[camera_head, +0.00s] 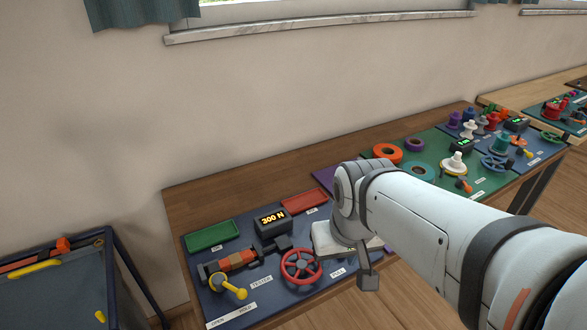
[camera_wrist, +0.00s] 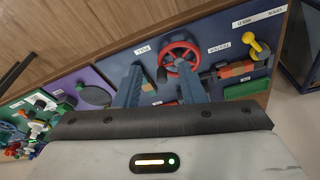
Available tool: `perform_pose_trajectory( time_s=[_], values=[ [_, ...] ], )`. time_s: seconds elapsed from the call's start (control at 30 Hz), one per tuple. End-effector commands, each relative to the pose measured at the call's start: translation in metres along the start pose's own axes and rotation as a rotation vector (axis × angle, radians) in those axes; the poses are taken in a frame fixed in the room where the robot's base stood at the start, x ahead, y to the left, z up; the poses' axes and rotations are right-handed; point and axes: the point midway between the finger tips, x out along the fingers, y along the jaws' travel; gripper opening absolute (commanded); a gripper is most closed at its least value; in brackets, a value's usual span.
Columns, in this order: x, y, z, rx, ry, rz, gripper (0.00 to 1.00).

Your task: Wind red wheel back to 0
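The red wheel (camera_head: 301,266) has a grey hub and sits at the front of a blue board, beside the yellow lever (camera_head: 233,287). In the wrist view the red wheel (camera_wrist: 180,54) lies beyond my fingertips, nearest the right-hand finger. My gripper (camera_wrist: 160,74) is open, its two blue-grey fingers well apart with nothing held between them. In the head view my arm's end is just right of the wheel, with the fingers mostly hidden. A black display (camera_head: 271,221) behind the wheel reads "300 N".
A clamp-like unit with an orange-red block (camera_head: 236,261) stands left of the wheel. A green tray (camera_head: 211,235) and a red tray (camera_head: 304,201) lie at the back. A green board (camera_head: 480,178) with spools and rings is to the right. A blue-framed cart (camera_head: 60,290) stands left.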

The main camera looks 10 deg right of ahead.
Motion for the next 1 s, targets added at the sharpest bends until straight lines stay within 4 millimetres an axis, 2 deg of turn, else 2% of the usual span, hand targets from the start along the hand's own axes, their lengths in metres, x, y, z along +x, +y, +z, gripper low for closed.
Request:
perform_pose_trajectory(
  time_s=[0.07, 0.17, 0.23, 0.33, 0.6, 0.7, 0.83, 1.0],
  values=[
    [0.000, 0.000, 0.000, 0.000, 0.000, 0.000, 0.36],
    [0.001, 0.000, -0.001, 0.000, -0.003, 0.000, 0.43],
    [0.003, 0.000, -0.006, 0.000, -0.011, 0.000, 0.48],
    [0.012, 0.008, -0.021, -0.007, -0.039, -0.003, 0.48],
    [0.061, 0.010, -0.084, -0.009, -0.155, -0.004, 0.48],
    [0.079, 0.009, -0.101, -0.010, -0.188, -0.004, 0.48],
    [0.095, 0.009, -0.115, -0.011, -0.214, -0.004, 0.48],
    [0.108, 0.009, -0.118, -0.010, -0.226, -0.004, 0.48]
  ],
)
